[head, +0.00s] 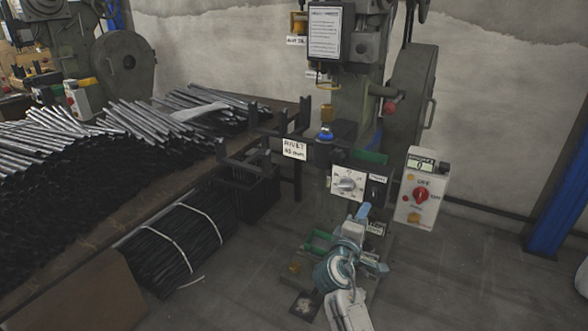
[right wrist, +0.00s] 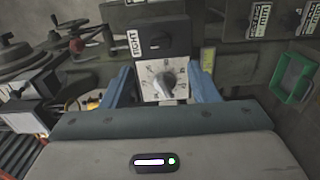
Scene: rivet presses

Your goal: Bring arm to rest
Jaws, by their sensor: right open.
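My right arm comes up from the bottom of the head view, and its gripper (head: 361,214) is in front of the lower part of the rivet press (head: 355,125). In the right wrist view the two blue fingers of this gripper (right wrist: 166,84) stand wide apart with nothing between them. Beyond the gap is a white dial panel with a grey knob (right wrist: 167,84). The knob also shows in the head view (head: 347,184), just above the gripper. I cannot tell the exact distance between fingers and knob. My left gripper is not in view.
A white control box (head: 421,188) with a red switch hangs right of the press. A table (head: 150,185) piled with metal rods (head: 155,120) is at left, with a strapped black bundle (head: 175,245) below. A blue post (head: 560,190) stands far right. Floor at lower right is clear.

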